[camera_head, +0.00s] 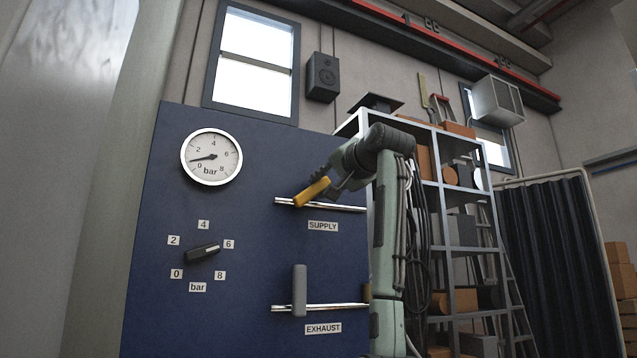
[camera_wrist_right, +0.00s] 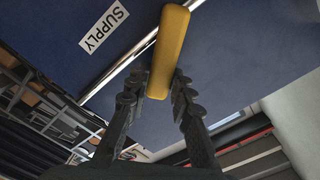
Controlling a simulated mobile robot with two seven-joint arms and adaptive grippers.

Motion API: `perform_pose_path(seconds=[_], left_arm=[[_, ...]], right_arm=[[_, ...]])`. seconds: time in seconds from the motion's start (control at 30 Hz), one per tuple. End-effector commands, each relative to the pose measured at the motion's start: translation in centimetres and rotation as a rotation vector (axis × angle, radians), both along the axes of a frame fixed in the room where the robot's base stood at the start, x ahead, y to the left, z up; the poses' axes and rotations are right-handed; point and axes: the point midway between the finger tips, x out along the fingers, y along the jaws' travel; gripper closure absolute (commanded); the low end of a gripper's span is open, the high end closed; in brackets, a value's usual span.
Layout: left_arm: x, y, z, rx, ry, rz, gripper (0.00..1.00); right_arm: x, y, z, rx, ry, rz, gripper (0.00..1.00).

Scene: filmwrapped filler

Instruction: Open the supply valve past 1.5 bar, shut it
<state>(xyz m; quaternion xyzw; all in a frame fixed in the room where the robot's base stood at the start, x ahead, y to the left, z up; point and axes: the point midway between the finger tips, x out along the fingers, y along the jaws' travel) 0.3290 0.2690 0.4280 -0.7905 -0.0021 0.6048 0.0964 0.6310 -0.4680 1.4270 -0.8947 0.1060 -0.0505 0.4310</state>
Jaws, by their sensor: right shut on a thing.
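The yellow supply lever (camera_head: 311,191) sits on the upper pipe (camera_head: 345,207) above the SUPPLY label (camera_head: 323,226). It is tilted diagonally, its free end up to the right. My right gripper (camera_head: 328,182) is at that end; in the right wrist view its fingers (camera_wrist_right: 158,90) are shut on the lever (camera_wrist_right: 170,40), one on each side. The round gauge (camera_head: 212,157) has its needle between 0 and 2, near the middle of that span. My left gripper is out of view.
The grey exhaust lever (camera_head: 299,290) stands upright across the lower pipe (camera_head: 340,307). A metal shelf (camera_head: 462,200) with boxes stands behind my right arm.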

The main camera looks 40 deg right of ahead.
Motion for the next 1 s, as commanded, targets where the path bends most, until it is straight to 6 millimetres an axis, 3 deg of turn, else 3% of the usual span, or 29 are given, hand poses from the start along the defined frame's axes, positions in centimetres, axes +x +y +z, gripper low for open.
perform_pose_path(seconds=[0.5,1.0], left_arm=[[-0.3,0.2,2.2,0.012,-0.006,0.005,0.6],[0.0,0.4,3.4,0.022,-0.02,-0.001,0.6]], right_arm=[[-0.3,-1.0,-2.3,0.411,-0.101,0.0,1.0],[-0.4,-1.3,-3.1,0.546,-0.132,-0.004,1.0]])
